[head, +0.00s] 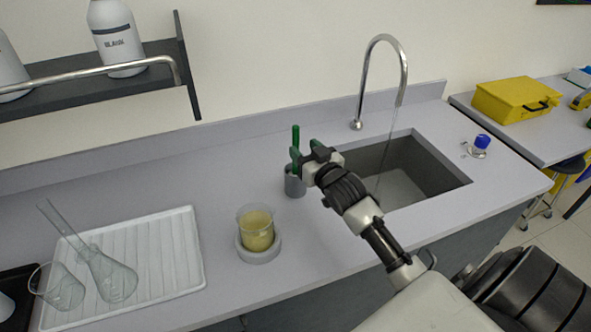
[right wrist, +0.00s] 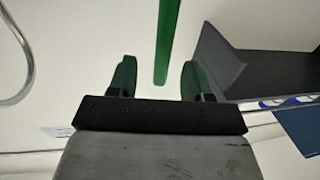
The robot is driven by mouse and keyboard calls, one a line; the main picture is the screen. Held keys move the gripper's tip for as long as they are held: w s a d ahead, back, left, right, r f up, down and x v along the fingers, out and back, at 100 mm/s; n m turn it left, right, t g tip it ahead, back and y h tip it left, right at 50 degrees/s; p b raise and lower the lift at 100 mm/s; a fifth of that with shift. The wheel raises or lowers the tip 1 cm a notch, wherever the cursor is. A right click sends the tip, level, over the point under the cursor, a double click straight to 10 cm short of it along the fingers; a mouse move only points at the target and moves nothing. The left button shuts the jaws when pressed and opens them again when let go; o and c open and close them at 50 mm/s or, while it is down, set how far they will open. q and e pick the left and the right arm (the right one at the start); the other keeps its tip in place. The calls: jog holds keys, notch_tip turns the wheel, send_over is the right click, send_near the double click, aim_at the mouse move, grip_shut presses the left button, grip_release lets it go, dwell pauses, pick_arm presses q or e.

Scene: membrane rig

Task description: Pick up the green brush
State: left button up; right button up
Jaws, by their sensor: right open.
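The green brush (head: 296,135) stands upright in a small grey cup (head: 294,187) on the bench, left of the sink. Only its green upper part shows; the rest is hidden by the cup and my gripper. My right gripper (head: 306,154) is open at the brush, just above the cup. In the right wrist view the green brush handle (right wrist: 167,42) shows between the two green-padded fingers of my right gripper (right wrist: 157,78), with a gap on each side. I cannot tell whether it lies fully within the jaws. My left gripper is not in view.
A beaker of yellow liquid (head: 257,230) sits on a round grey base (head: 259,255) left of the cup. A white drainer tray (head: 178,250) holds glassware. The sink (head: 445,185) with its tall tap (head: 404,75) lies to the right. A dark shelf (head: 158,88) with bottles is at upper left.

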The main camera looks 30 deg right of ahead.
aim_at(297, 145)
jog(key=shift+w+d, duration=0.1)
jog(key=shift+w, duration=0.6)
jog(key=w+p, duration=0.2)
jog(key=w, duration=0.1)
jog(key=shift+w, duration=0.35)
jog(key=shift+w+f, duration=0.2)
jog(key=shift+w, duration=0.45)
jog(key=shift+s, duration=0.1)
jog(key=shift+c, duration=0.2)
grip_shut()
